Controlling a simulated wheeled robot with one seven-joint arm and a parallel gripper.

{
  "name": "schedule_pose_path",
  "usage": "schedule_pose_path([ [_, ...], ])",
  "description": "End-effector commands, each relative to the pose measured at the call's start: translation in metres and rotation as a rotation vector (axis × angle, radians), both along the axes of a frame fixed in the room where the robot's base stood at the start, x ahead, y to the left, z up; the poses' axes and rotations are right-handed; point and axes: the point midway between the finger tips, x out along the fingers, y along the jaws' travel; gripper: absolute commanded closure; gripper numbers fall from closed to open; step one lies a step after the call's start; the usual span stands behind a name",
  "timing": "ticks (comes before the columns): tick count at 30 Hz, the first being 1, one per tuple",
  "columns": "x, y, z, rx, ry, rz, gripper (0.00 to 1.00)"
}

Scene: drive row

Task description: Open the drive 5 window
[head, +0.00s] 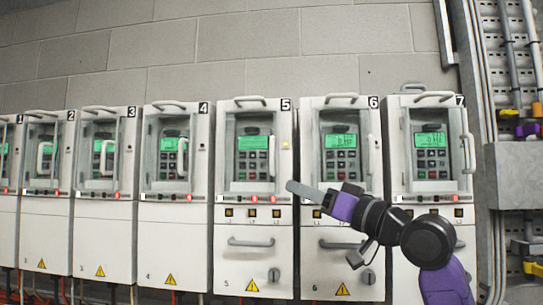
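A pale vertical handle (271,156) is on the window's right side. My gripper (290,187) points left, its grey tip below and to the right of that handle, apart from it in the picture. It overlaps the edges of drives 5 and 6. I see it from the side, so its opening cannot be told. Nothing shows in it.
A lower handle (251,242) sticks out on drive 5. A grey pillar (512,180) with conduits stands at far right.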

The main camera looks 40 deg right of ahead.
Motion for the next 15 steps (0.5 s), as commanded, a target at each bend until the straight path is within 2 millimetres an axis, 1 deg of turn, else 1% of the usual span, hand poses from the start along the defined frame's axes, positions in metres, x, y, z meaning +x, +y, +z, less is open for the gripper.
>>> schedule_pose_path([
  [1,-0.006,0.000,0.019,-0.042,0.024,0.000,0.68],
  [3,-0.013,0.003,0.037,-0.087,0.068,0.004,0.68],
  [6,-0.022,0.007,0.057,-0.147,0.135,0.003,0.68],
  [9,-0.030,0.011,0.071,-0.196,0.194,-0.006,0.68],
  [15,-0.039,0.016,0.082,-0.243,0.266,-0.018,0.68],
])
